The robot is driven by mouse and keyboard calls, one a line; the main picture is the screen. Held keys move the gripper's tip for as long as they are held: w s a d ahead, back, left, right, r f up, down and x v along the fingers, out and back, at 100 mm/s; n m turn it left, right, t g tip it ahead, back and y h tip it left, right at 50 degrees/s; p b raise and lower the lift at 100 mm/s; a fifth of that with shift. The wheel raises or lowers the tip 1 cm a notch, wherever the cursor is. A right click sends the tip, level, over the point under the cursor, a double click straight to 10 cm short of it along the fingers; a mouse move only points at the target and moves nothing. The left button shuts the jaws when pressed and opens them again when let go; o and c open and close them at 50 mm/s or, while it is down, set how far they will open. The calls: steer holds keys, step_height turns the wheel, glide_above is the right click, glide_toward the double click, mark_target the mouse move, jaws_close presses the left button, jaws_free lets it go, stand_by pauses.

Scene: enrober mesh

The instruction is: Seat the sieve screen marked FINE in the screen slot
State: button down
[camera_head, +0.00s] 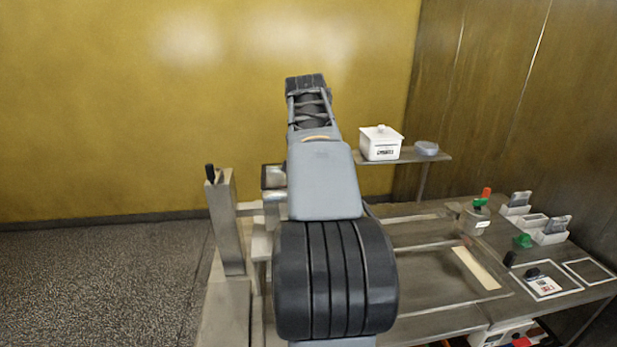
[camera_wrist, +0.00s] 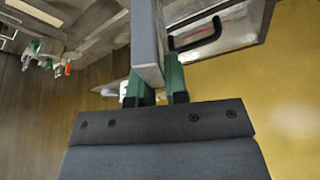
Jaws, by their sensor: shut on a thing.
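My gripper (camera_wrist: 160,85) has green fingers in the wrist view. It is shut on a flat grey piece (camera_wrist: 147,42), seen nearly edge-on and running up out of the top of the view. It may be the sieve screen, but no FINE mark shows on it. In the head view my own arm hides the gripper and the held piece. I cannot make out the screen slot for certain in either view. A metal housing with a black handle (camera_wrist: 205,38) lies behind and right of the held piece in the wrist view.
A metal worktop (camera_head: 430,270) extends right of my arm. White holders (camera_head: 549,238) with grey pieces stand at its right, near a green knob (camera_head: 523,241). Two white-outlined squares lie in front, the right one (camera_head: 590,271) empty. A white lidded box (camera_head: 381,148) sits on a rear shelf.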

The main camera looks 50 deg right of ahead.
steer(key=shift+w+a+f, duration=0.1)
steer(key=shift+w+f, duration=0.2)
steer(key=shift+f, duration=0.05)
steer(key=shift+w+a+f+p, duration=0.1)
steer(key=shift+w+f+p, duration=0.05)
steer(key=shift+f, duration=0.85)
steer(key=shift+w+a+f+p, duration=0.1)
steer(key=shift+w+f+p, duration=0.05)
steer(key=shift+f, duration=0.8)
steer(key=shift+f, duration=0.1)
steer(key=shift+f+b, duration=0.4)
steer(key=shift+b, duration=0.05)
steer(key=c, duration=1.1)
jaws_free()
